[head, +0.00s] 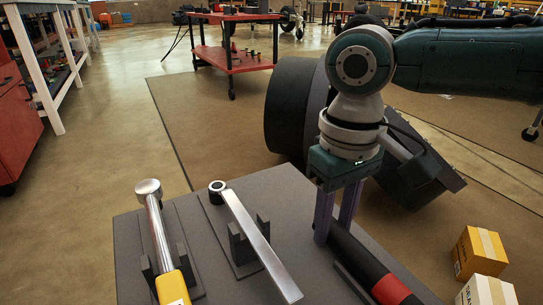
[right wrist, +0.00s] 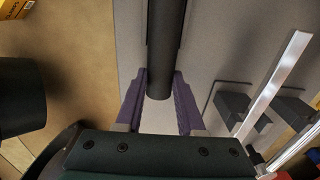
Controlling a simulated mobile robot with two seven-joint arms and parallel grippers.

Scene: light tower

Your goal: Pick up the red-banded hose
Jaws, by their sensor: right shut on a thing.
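The red-banded hose (head: 360,258) is a thick black cylinder with a red band near its lower right end, at the front right of the grey table in the head view. My right gripper (head: 335,230) points down, with its purple fingers shut on the hose near its far end. In the right wrist view the dark hose (right wrist: 165,45) runs between the two fingers, and its end shows there. The band is not seen in that view. I cannot tell whether the hose is clear of its support. My left gripper is not in view.
The grey table (head: 208,285) also bears a silver-headed tool with a yellow handle (head: 155,225) and a flat metal wrench (head: 250,232) on dark holders, left of the hose. A large dark wheel-like drum (head: 290,105) stands behind.

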